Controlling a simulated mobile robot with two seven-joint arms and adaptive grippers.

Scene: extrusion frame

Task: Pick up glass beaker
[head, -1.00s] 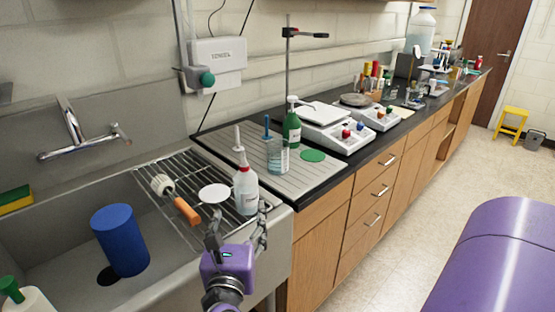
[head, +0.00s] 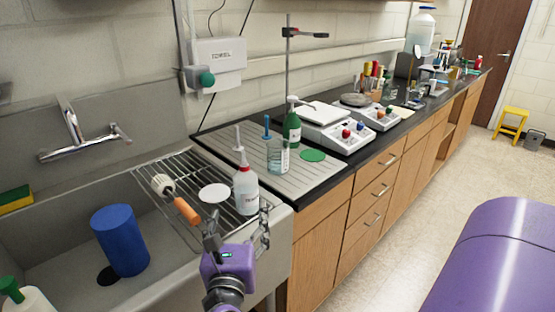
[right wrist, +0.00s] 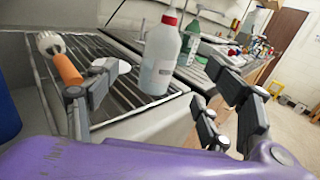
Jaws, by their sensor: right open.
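The glass beaker (head: 279,157) stands upright on the grey ribbed drain board, with a blue-topped stick in it. My right gripper (head: 238,216) is open and empty over the front edge of the sink, nearer than the beaker and apart from it. In the right wrist view its fingers (right wrist: 160,70) are spread wide, with a white wash bottle (right wrist: 161,58) showing beyond the gap. I cannot make out the beaker clearly in that view. My left gripper is not in view.
The wash bottle (head: 246,190) with a red collar stands between my right gripper and the beaker. A green bottle (head: 292,128) stands just behind the beaker. A brush (head: 176,200) and white disc (head: 214,193) lie on the wire rack. A green disc (head: 313,155) lies right of the beaker.

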